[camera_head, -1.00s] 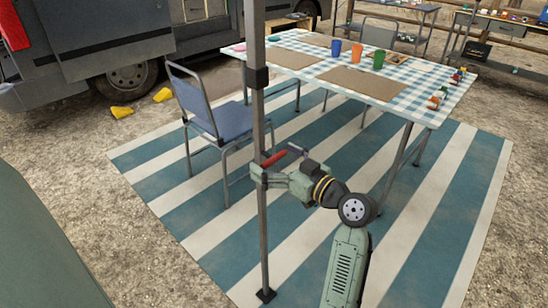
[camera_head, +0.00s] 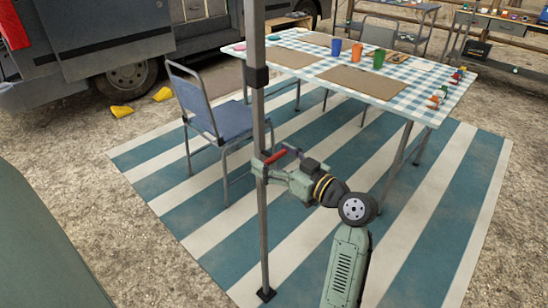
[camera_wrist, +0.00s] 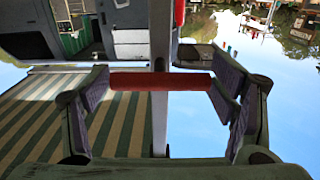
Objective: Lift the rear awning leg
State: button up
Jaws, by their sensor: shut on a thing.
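The rear awning leg (camera_head: 263,215) is a grey upright pole with a black collar (camera_head: 257,77) in its upper part. Its dark foot (camera_head: 266,294) is at the mat's near left edge. A red handle (camera_head: 275,157) is at the pole at about mid-height. In the wrist view the red handle (camera_wrist: 135,80) lies crosswise in front of the pole (camera_wrist: 159,120). My gripper (camera_head: 271,161) is shut on the handle, with a purple-padded finger at each end of it. The pole's top is out of view.
A blue folding chair (camera_head: 213,118) stands behind the pole. A table (camera_head: 435,110) with a checked cloth, cups and jars stands farther back on the striped mat (camera_head: 310,245). The van (camera_head: 110,40) and yellow wedges (camera_head: 122,111) are at the left.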

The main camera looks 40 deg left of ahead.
jog(key=shift+c, duration=0.9)
notch_tip(320, 180, up, 13)
jog(key=p, duration=0.4)
jog(key=shift+f, duration=0.15)
jog(key=o, duration=1.4)
jog(key=shift+c, duration=0.2)
jog(key=o, duration=0.3)
jog(key=shift+o, duration=0.2)
jog(key=shift+d+f, duration=0.1)
jog(key=s+d, duration=0.1)
jog(key=d, duration=1)
jog(key=shift+d, duration=0.4)
